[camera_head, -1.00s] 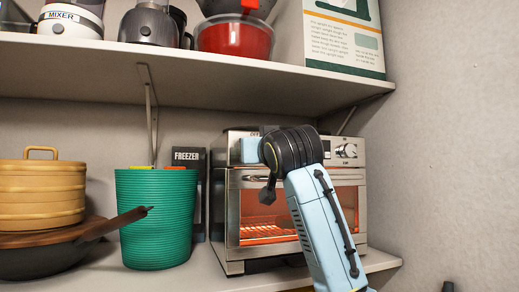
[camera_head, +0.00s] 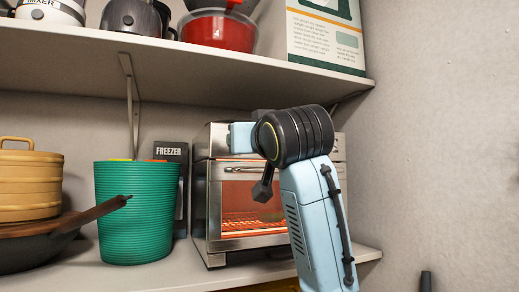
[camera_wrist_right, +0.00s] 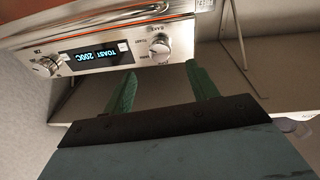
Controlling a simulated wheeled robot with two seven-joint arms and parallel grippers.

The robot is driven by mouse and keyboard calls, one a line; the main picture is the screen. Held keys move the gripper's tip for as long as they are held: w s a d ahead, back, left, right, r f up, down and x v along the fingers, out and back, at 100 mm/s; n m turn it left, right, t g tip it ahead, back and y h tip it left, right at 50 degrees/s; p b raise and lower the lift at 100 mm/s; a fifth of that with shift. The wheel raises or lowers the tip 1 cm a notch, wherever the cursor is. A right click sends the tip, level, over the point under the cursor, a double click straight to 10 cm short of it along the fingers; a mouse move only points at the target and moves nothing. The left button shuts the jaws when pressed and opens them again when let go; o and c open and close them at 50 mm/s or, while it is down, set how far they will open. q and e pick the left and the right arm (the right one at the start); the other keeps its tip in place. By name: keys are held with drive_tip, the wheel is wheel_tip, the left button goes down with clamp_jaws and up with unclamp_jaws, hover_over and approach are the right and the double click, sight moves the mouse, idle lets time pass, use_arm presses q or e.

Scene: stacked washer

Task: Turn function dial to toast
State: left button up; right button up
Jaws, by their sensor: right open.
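A steel toaster oven (camera_head: 203,205) stands on the lower shelf in the head view, its inside glowing orange. My right arm hides most of its control panel there. In the right wrist view the panel appears upside down, with a lit display (camera_wrist_right: 97,55) reading TOAST 200C. One round dial (camera_wrist_right: 160,47) sits beside the display with small labels around it; another dial (camera_wrist_right: 46,65) sits at the far left. My right gripper (camera_wrist_right: 163,88) is open and empty, its green fingers just short of the nearer dial, apparently apart from it. My left gripper is out of view.
A green ribbed bin (camera_head: 137,212), a FREEZER box (camera_head: 172,152) and a pan (camera_head: 40,245) stand left of the oven. An upper shelf (camera_head: 190,62) with appliances hangs above. A bare wall (camera_head: 440,130) is at the right.

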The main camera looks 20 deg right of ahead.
drive_tip(key=s, duration=0.2)
drive_tip(key=s+b, duration=0.1)
drive_tip(key=s, duration=0.3)
drive_tip(key=shift+a+f, duration=0.1)
drive_tip(key=shift+f, duration=0.2)
